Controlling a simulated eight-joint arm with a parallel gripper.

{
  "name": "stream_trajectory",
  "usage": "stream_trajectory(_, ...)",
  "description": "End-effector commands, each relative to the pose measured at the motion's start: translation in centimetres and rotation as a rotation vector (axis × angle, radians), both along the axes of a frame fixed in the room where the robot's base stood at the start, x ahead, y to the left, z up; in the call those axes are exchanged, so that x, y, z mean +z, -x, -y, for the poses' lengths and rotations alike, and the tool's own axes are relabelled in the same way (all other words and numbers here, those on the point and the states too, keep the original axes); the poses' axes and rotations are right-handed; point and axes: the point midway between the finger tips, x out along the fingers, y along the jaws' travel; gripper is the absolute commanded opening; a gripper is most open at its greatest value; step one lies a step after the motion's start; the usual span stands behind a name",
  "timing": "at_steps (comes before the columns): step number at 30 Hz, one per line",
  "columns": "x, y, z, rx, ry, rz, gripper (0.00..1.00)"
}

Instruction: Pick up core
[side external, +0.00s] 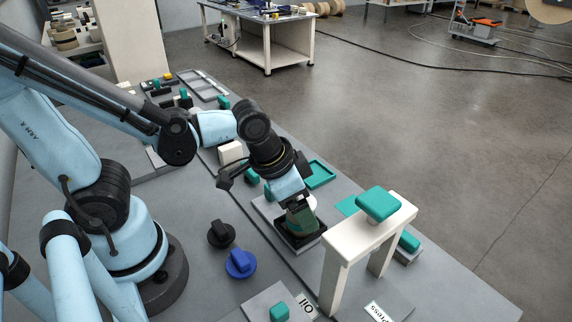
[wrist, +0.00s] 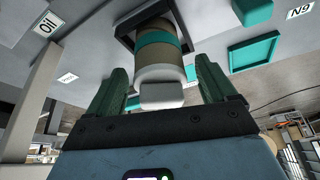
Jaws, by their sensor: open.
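The core (wrist: 157,56) appears to be the tan cylinder with a teal band and a pale end block, seen between my fingers in the wrist view. It stands in a black square holder (wrist: 124,40), which also shows below my gripper in the side view (side external: 289,241). My gripper (wrist: 160,75) is open, with one green finger on each side of the core's pale end. In the side view, my gripper (side external: 300,218) points down over the holder and hides most of the core. I cannot tell whether either finger touches it.
A white press-like arch with a teal top block (side external: 378,204) stands close to the right of my gripper. A teal tray (side external: 320,174) lies behind it. A black knob (side external: 221,234) and a blue knob (side external: 240,263) are to the left.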

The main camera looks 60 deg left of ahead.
Motion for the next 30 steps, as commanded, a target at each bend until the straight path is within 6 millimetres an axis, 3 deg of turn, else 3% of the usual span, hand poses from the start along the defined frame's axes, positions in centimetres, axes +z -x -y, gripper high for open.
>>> stream_trajectory(6,-1.2,-0.5,0.1,0.002,-0.001,0.001,0.84)
stream_trajectory(17,-1.4,-0.5,0.2,0.002,-0.001,0.002,0.83)
stream_trajectory(30,-1.4,-0.5,0.2,0.002,-0.001,0.002,0.16)
